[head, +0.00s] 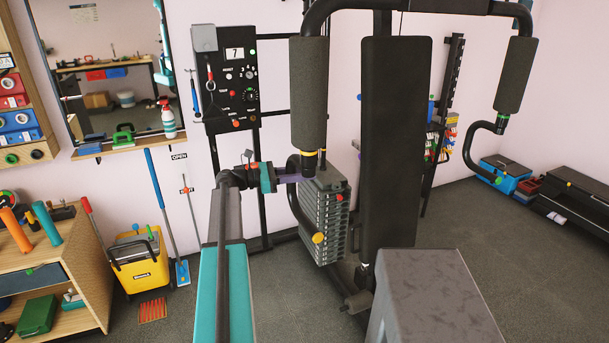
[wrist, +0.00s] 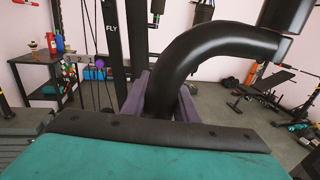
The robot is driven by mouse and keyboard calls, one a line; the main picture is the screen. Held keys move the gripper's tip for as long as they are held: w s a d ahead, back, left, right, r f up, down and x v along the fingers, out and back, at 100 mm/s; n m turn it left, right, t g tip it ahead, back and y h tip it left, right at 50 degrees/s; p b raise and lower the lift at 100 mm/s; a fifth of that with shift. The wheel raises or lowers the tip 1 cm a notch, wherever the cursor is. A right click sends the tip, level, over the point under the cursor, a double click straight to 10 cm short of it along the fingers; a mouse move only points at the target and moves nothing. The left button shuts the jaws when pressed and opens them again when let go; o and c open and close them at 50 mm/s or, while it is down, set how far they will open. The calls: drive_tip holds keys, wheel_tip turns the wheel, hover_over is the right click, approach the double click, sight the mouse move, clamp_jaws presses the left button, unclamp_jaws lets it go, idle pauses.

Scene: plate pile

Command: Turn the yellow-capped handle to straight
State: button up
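The yellow-capped handle (head: 297,203) is a black curved bar below the left foam roller of the exercise machine. It bows left and hangs down to its yellow round cap (head: 318,238). My gripper (head: 292,178) has purple fingers and reaches the handle's upper bend from the left. In the wrist view the black handle tube (wrist: 215,48) runs between my gripper's two purple fingers (wrist: 165,95), which look closed against its sides. The fingertips are partly hidden behind the tube. The yellow cap is not visible in the wrist view.
A weight stack (head: 325,215) stands just right of the handle. The machine's backrest (head: 395,140) and grey seat (head: 435,295) are farther right. A similar curved handle (head: 470,150) hangs at the far right. A black control panel (head: 235,75) is on the wall side.

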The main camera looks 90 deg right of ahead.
drive_tip(key=o, duration=0.4)
drive_tip(key=shift+s+a, duration=0.3)
drive_tip(key=shift+o, duration=0.2)
drive_tip(key=shift+w, duration=0.15)
drive_tip(key=b+v, duration=0.3)
drive_tip(key=v, duration=1)
drive_tip(key=shift+w, duration=0.4)
